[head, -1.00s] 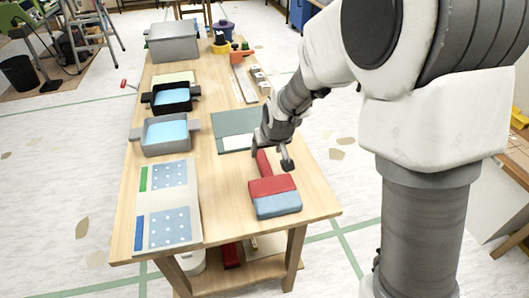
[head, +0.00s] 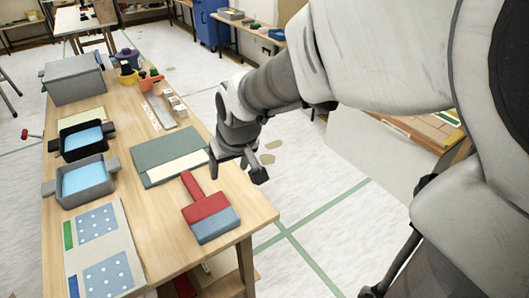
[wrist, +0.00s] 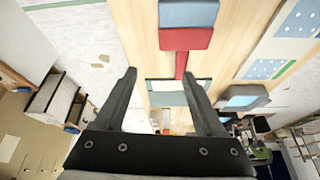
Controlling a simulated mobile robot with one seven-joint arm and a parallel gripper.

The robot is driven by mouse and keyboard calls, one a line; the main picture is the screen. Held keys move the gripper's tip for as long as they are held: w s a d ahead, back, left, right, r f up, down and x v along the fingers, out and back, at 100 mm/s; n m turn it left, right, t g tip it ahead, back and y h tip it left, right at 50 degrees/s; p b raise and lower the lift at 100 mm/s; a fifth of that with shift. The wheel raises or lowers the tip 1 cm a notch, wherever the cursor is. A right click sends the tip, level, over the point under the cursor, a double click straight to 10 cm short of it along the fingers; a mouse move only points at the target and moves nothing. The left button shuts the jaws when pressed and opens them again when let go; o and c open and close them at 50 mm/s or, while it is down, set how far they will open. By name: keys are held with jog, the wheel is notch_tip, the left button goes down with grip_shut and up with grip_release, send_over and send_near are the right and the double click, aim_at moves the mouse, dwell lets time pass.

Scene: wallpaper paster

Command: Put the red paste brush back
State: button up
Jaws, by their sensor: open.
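The red paste brush (head: 207,208) lies flat on the wooden table near its front right corner, with a red handle, a red block and a blue-grey end. Its handle points away from me. My gripper (head: 238,171) is open and empty, in the air to the right of the handle in the head view. In the wrist view the brush (wrist: 186,32) is at the top, its handle running down towards the right finger of my gripper (wrist: 158,80). The gripper does not touch the brush as far as I can see.
A green-grey mat (head: 160,146) with a cream strip lies beyond the brush. A grey tray (head: 85,183) and a black tray (head: 83,138), both with light blue inside, stand at the left. A board with dotted panels (head: 98,222) lies at front left. A grey box (head: 73,79) stands farther back.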

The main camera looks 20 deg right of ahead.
jog(key=s+d+r, duration=0.3)
jog(key=s, duration=0.4)
jog(key=s+d+r+m+h, duration=0.1)
jog(key=s+d+r, duration=0.2)
jog(key=s, duration=0.5)
jog(key=shift+s+r+m+t, duration=0.3)
jog(key=shift+r, duration=0.5)
jog(key=shift+d, duration=0.1)
notch_tip(320, 180, up, 12)
jog(key=p, duration=1.2)
